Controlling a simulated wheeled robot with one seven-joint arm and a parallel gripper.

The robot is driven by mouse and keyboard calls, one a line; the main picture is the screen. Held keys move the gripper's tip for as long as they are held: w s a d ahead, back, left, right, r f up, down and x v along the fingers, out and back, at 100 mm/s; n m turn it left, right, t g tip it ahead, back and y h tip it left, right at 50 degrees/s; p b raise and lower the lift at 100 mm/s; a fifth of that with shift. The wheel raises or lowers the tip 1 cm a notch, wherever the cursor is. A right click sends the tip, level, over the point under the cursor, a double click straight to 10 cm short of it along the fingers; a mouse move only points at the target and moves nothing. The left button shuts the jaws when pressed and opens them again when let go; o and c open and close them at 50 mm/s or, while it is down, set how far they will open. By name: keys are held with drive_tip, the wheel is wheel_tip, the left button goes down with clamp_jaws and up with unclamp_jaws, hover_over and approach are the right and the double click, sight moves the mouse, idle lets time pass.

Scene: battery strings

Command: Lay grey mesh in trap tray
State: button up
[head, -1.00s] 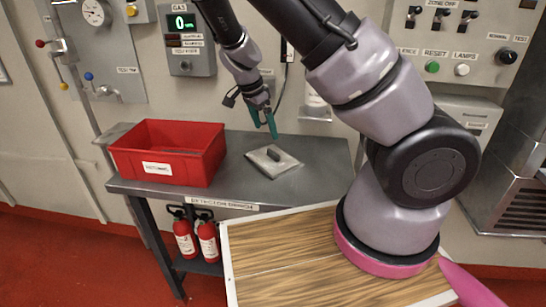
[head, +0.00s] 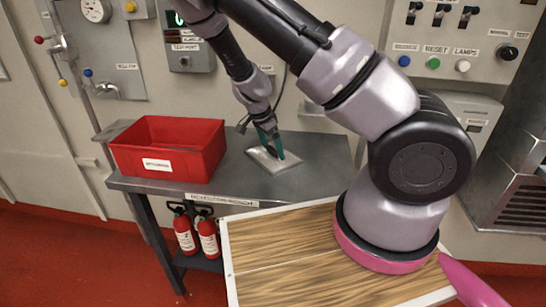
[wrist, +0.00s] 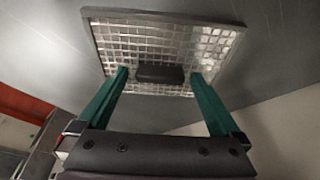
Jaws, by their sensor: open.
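The grey mesh (head: 261,157) is a flat square grid panel lying on the dark metal bench. In the wrist view the mesh (wrist: 120,42) shows its grid and a short dark handle (wrist: 160,74) in its middle. My gripper (head: 275,155) is over the mesh with its green fingers pointing down. In the wrist view my open gripper (wrist: 160,78) has one finger on each side of the handle, with gaps between. A red open tray (head: 168,164) with a white label stands left on the bench. The label is too small to read, so I cannot tell whether it is the trap tray.
The dark bench (head: 225,188) has bare top between the red tray and the mesh and along its front. A wooden-topped surface (head: 285,265) is in front, and wall panels with switches (head: 445,40) stand behind.

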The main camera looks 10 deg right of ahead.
clamp_jaws()
